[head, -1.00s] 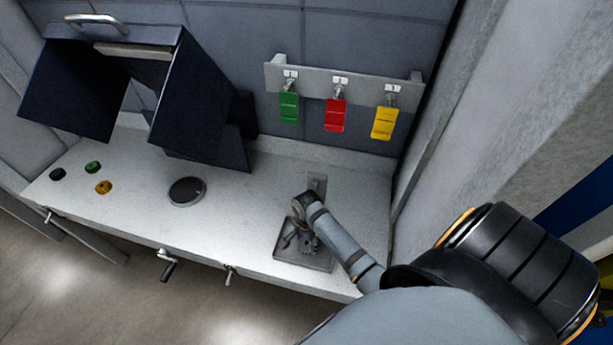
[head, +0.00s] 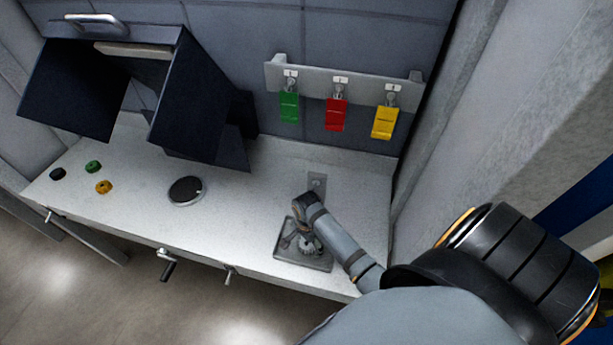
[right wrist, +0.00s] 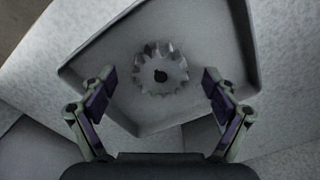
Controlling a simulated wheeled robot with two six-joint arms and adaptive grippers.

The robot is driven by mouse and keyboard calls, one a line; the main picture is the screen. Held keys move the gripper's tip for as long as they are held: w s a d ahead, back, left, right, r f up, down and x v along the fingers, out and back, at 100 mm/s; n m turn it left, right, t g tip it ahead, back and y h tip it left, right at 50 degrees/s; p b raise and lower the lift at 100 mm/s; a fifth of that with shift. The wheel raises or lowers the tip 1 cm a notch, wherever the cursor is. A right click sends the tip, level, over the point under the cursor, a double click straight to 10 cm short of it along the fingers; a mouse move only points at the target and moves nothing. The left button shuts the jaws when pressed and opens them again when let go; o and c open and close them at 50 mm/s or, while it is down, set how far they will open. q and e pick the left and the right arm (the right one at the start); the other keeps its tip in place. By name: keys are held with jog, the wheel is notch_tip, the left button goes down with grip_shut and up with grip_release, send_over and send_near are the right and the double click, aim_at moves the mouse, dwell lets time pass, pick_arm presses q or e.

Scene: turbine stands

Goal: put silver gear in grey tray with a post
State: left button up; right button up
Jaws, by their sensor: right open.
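The silver gear (right wrist: 160,70) lies flat in the grey tray (right wrist: 222,32), with its toothed rim and dark centre hole facing the right wrist camera. In the head view the gear (head: 310,246) shows partly below my right gripper (head: 299,238), over the same tray (head: 318,263) at the bench's front right. In the right wrist view my right gripper (right wrist: 158,86) is open, with one finger on each side of the gear and clear gaps between. The post cannot be made out for certain; the gear covers the tray's middle. My left gripper is not in view.
A grey plate (head: 317,184) lies behind the tray. A round dark disc (head: 186,191) is set in the bench (head: 240,215). A dark open-sided housing (head: 195,100) stands at the back left. Green, red and yellow tags (head: 336,115) hang from a wall rail.

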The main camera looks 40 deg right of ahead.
aim_at(307, 244)
jog(key=shift+r+p, duration=0.9)
jog(key=shift+r, duration=2.65)
